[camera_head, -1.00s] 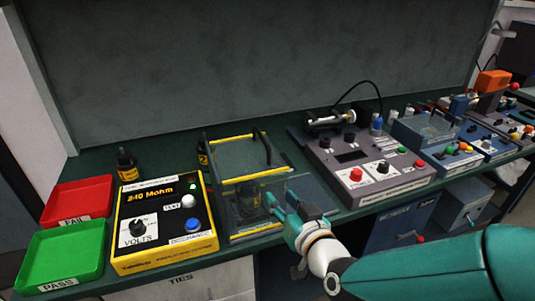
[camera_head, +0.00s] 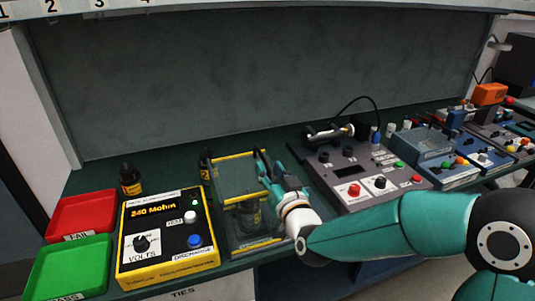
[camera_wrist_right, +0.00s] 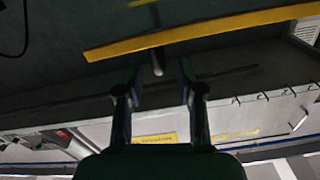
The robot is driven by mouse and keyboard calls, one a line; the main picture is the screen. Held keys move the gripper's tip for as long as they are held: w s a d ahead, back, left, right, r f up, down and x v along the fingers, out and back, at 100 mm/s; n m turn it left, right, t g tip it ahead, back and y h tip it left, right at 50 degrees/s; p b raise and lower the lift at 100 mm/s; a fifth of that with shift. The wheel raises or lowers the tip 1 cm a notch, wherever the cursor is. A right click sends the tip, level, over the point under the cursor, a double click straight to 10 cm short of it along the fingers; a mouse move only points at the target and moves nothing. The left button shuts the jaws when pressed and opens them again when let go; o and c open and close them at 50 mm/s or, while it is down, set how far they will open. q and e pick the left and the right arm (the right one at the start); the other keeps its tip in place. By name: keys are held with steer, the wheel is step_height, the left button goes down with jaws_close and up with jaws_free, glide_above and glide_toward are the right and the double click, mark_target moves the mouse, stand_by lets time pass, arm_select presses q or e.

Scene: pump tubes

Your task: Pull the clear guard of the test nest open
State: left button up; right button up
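The test nest (camera_head: 262,243) is a dark frame with yellow edge strips and clear panels, right of the yellow tester. Its clear guard (camera_head: 230,180) is hard to make out; a dark round part (camera_head: 249,215) shows inside. My right gripper (camera_head: 268,166) is over the nest's right side, with its dark fingers pointing toward the back. In the right wrist view its two fingers (camera_wrist_right: 158,78) are apart. A grey peg (camera_wrist_right: 157,66) shows between the fingertips, close to a yellow strip (camera_wrist_right: 190,33); I cannot tell whether they touch it. My left gripper is not in view.
The yellow tester (camera_head: 168,240) stands close on the left, with red (camera_head: 80,216) and green (camera_head: 66,265) trays beyond it. A dark bottle (camera_head: 130,182) stands behind it. A grey control box (camera_head: 367,180) stands to the right. The back wall is bare.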

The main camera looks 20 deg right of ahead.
mark_target(264, 158)
steer(key=w+p, duration=0.1)
steer(key=w, duration=0.4)
steer(key=shift+a, duration=0.1)
jaws_close()
